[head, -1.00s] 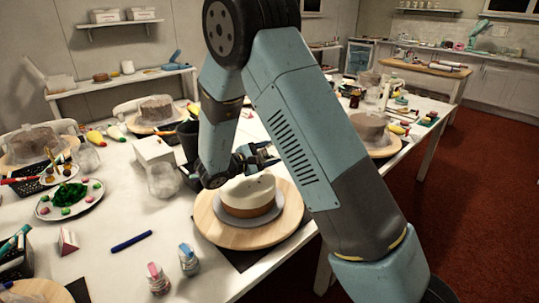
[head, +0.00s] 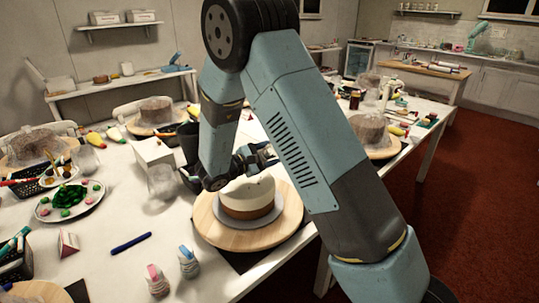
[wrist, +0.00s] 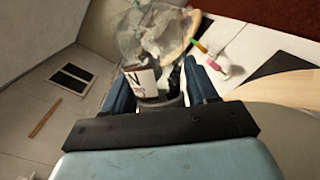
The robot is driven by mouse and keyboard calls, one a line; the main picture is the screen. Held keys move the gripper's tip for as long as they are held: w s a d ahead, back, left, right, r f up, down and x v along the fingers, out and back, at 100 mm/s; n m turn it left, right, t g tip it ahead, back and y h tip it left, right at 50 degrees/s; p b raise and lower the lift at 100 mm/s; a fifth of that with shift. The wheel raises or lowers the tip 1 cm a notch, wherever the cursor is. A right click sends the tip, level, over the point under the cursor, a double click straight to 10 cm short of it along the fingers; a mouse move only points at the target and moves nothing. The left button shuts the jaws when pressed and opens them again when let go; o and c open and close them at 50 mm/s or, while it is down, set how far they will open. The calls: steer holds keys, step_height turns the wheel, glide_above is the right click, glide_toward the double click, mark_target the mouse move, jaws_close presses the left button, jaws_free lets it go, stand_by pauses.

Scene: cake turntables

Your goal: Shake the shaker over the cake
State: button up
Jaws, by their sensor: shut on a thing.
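A white-topped cake with a brown lower side (head: 248,197) sits on a round grey board on a wooden turntable (head: 212,230) at the front edge of the table. My gripper (head: 258,155) is just behind and above the cake in the head view, partly covered by my arm. In the wrist view my gripper (wrist: 162,92) is shut on the shaker (wrist: 141,83), a small container with a white label and dark lettering. The shaker sits between the two blue fingers and appears tilted. I cannot make it out in the head view.
A clear glass (head: 163,181) and a white box (head: 154,153) stand left of the cake. The table around the pen is mostly clear.

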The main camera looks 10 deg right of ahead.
steer(key=shift+w+a+f, duration=0.2)
steer(key=shift+a+f, duration=0.1)
steer(key=shift+r+n, duration=0.1)
steer(key=shift+n, duration=0.2)
steer(key=shift+w+a+f+m+g+y, duration=0.3)
steer(key=shift+w+a+m+y, duration=0.3)
steer(key=shift+m, duration=0.5)
steer(key=shift+w+a, duration=0.1)
steer(key=shift+a, duration=0.7)
steer(key=shift+a+r+n+h, duration=0.1)
steer(key=shift+n+h, duration=0.3)
